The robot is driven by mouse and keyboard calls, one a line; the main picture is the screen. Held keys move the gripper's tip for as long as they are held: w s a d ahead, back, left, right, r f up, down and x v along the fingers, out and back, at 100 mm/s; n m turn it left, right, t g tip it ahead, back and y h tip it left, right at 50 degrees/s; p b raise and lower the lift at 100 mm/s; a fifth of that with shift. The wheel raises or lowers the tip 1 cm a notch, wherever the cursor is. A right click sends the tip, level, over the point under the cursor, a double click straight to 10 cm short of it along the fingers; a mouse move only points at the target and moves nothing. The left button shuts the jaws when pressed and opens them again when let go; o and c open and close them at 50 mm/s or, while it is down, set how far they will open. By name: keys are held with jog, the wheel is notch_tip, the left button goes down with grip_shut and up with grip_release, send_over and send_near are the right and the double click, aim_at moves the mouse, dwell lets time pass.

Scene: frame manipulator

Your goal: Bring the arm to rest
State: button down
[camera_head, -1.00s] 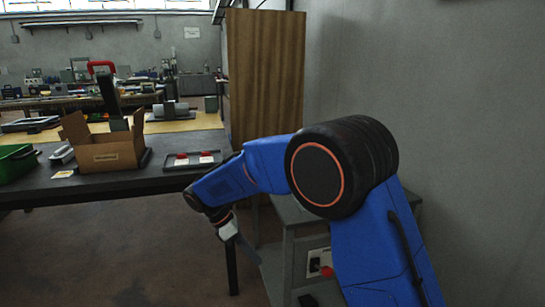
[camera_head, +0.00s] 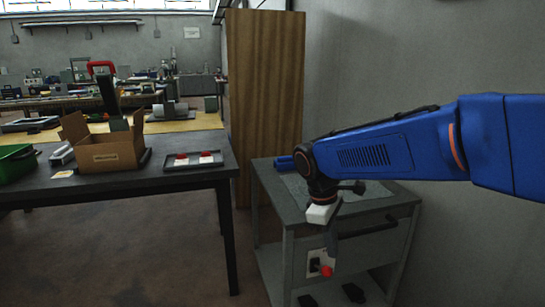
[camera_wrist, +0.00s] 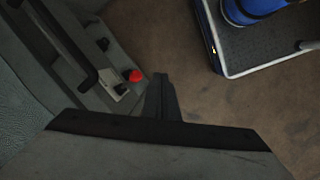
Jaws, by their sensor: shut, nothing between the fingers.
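My arm is blue and reaches in from the right in the head view, roughly level, over a grey cabinet-like stand. In the wrist view, the dark fingers of my gripper (camera_wrist: 161,98) are together above the brown floor. They are beside the stand's side with the red button.
The grey stand (camera_head: 375,228) has a red button (camera_head: 326,271) on its front. Left of it is a dark table (camera_head: 190,180) with an open cardboard box (camera_head: 108,158) and a tray with red-and-white items. A wooden cabinet (camera_head: 265,90) stands behind. Floor between is clear.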

jog(key=s+d+f+m+t+y, duration=0.1)
jog(key=s+d+m+t, duration=0.1)
jog(key=s+d+m, duration=0.4)
jog(key=s+d+m+t+y, duration=0.1)
jog(key=s+d+m+t, duration=0.2)
jog(key=s, duration=1.1)
jog(key=d+m, duration=0.2)
jog(key=d, duration=0.2)
jog(key=shift+d+f+m+y, duration=0.25)
jog(key=shift+f+m+y, duration=0.05)
jog(key=shift+f+m, duration=0.1)
